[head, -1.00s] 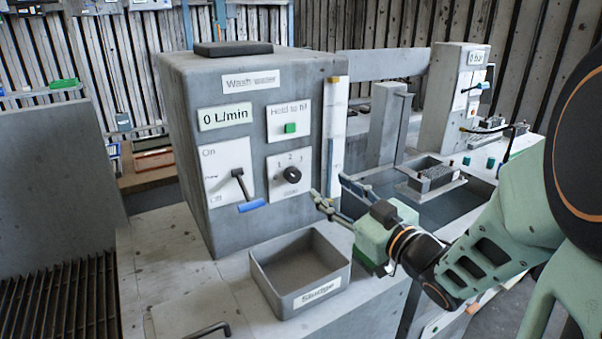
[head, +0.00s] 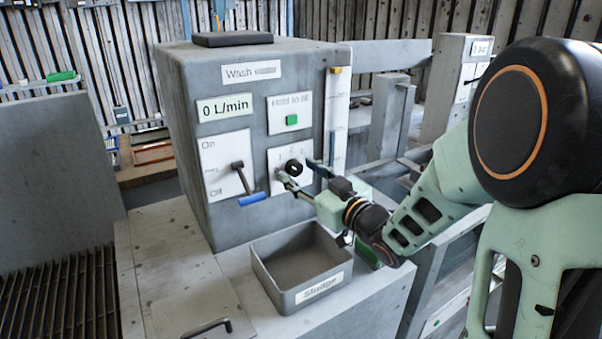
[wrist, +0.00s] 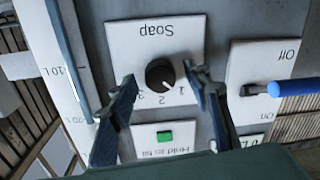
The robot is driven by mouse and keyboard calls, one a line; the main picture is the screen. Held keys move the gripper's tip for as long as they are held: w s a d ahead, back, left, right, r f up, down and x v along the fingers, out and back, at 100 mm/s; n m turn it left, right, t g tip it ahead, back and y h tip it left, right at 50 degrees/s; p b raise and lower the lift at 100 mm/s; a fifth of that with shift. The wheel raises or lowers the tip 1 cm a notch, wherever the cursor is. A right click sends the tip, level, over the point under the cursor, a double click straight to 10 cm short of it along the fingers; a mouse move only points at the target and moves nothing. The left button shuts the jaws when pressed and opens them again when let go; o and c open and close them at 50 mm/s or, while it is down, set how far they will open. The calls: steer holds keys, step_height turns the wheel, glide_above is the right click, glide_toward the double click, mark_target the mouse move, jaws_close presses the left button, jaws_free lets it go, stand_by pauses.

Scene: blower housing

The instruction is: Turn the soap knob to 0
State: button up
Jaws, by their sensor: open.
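The soap knob (head: 294,166) is a round black dial on a white plate on the front of the grey wash-water housing. In the wrist view the knob (wrist: 160,73) appears upside down, with "Soap" above it and 1, 2 and 3 below. A small pale mark on the knob seems to face the side of the 1; I cannot read the exact setting. The 0 label is not visible. My gripper (head: 298,174) is open in front of the plate. In the wrist view its fingers (wrist: 160,71) stand on either side of the knob, with visible gaps.
A lever with a blue handle (head: 252,199) sits left of the knob plate. A green hold-to-fill button (head: 292,120) is above it. A grey sludge tray (head: 318,289) stands below my gripper. A level gauge (head: 336,117) runs along the housing's right edge.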

steer(key=shift+w, duration=0.1)
steer(key=c, duration=1.2)
steer(key=shift+o, duration=0.2)
steer(key=shift+b, duration=0.3)
steer(key=shift+f+n+b, duration=0.2)
steer(key=shift+n+b, duration=0.7)
steer(key=shift+b, duration=0.2)
steer(key=n+b, duration=0.2)
steer(key=b, duration=0.1)
steer(key=n+b, duration=0.2)
steer(key=shift+n+b, duration=0.3)
steer(key=shift+r+n+b, duration=0.25)
steer(key=shift+n+b, duration=0.85)
steer(key=shift+h, duration=0.3)
